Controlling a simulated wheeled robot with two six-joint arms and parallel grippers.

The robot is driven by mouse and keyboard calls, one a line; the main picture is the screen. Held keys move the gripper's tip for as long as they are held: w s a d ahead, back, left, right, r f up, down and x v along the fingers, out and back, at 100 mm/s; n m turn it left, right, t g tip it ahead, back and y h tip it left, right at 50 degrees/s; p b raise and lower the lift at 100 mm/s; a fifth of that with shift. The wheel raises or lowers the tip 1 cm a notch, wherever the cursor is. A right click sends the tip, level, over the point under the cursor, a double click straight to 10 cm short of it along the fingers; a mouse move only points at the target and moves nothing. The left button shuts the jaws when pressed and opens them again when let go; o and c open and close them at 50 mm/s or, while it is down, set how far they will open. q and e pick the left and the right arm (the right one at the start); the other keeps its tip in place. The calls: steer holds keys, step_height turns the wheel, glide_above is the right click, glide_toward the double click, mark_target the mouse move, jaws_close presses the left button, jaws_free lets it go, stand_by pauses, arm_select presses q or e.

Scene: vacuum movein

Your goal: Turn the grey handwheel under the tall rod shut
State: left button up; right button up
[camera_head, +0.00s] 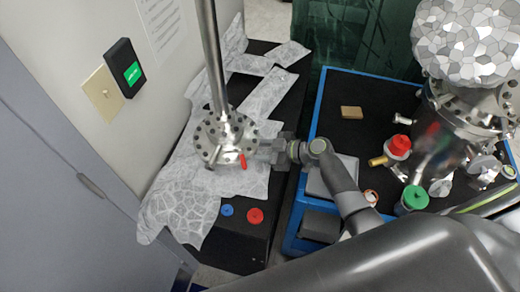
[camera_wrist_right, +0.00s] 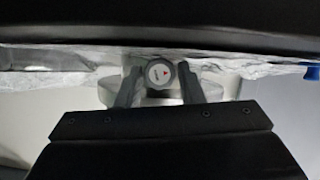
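The tall metal rod (camera_head: 211,60) stands upright on a round bolted flange (camera_head: 205,138). The grey handwheel (camera_wrist_right: 161,73) shows in the right wrist view as a round knob with a small red mark on its face. My right gripper (camera_head: 268,150) reaches in from the right, close beside the flange. In the wrist view its two fingers (camera_wrist_right: 161,82) stand either side of the handwheel, with a narrow gap showing on each side. In the head view the handwheel is not clearly visible behind the gripper. My left gripper is not in view.
Crumpled foil (camera_head: 190,205) lies around the flange on a black bench. A red handle (camera_head: 243,161) sits in front of the flange. Blue (camera_head: 227,210) and red (camera_head: 255,215) knobs are near the bench front. A blue-edged cart (camera_head: 385,95) with chamber and valves stands right.

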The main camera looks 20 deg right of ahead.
steer(key=c, duration=0.5)
steer(key=shift+f+m+b, duration=0.2)
steer(key=shift+m+b, duration=0.2)
steer(key=shift+b, duration=0.5)
steer(key=shift+c, duration=0.2)
steer(key=shift+r+m+g+y+b, duration=0.15)
steer(key=shift+m+g+y+b, duration=0.25)
steer(key=shift+m+g+b, duration=0.15)
steer(key=o, duration=1)
steer(key=shift+c, duration=0.2)
steer(key=shift+d, duration=0.1)
